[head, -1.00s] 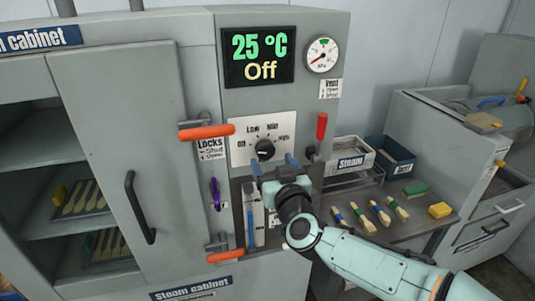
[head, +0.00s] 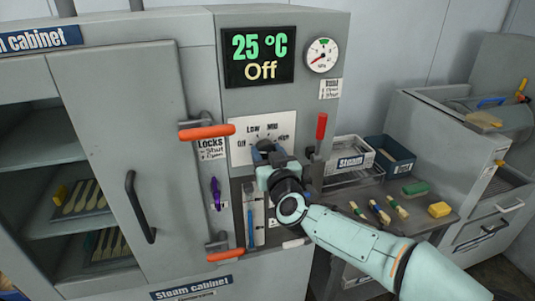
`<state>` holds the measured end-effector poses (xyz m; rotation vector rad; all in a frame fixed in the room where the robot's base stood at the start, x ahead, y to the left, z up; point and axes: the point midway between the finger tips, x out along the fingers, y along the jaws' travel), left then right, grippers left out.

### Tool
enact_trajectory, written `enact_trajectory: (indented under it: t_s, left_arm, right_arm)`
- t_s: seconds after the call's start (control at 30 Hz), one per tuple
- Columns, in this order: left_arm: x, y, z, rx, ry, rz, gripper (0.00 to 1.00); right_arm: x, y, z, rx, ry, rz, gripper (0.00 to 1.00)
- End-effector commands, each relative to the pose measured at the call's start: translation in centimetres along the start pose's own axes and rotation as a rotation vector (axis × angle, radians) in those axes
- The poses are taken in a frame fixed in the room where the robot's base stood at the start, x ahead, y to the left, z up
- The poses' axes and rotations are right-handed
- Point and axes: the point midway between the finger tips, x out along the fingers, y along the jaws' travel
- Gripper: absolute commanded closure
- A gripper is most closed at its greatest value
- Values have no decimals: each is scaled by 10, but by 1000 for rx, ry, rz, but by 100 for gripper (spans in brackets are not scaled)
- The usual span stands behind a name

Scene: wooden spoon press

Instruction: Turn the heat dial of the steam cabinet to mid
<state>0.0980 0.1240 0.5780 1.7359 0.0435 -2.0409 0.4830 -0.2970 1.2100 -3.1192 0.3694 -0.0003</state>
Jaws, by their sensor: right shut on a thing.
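The steam cabinet (head: 205,75) fills the left and middle of the head view. Its display (head: 258,56) reads 25 °C and Off. The white dial plate (head: 240,128) below it carries the marks Off, Low, Mid and High. My right gripper (head: 264,156) comes in from the lower right and is shut on the heat dial (head: 265,144). The fingers and wrist hide most of the dial, so I cannot tell where its pointer stands. My left gripper is not in view.
Orange lock handles (head: 207,132) and a red lever (head: 321,126) flank the dial. A gauge (head: 322,55) sits above right. Spoons lie on trays inside the cabinet at left. A shelf at right holds a white Steam bin (head: 352,150), a blue bin (head: 391,157) and several spoons.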

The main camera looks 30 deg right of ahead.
Motion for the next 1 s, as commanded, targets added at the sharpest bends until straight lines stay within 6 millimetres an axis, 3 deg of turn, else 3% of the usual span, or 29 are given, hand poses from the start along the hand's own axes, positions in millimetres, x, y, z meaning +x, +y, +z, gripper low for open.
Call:
enact_trajectory:
  t_s: [0.37, 1.0]
  left_arm:
    - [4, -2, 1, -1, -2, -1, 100]
    - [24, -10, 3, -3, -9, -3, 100]
  right_arm:
    - [0, 0, 1, 112, 0, 0, 80]
    - [0, 0, 2, 689, 0, 1, 80]
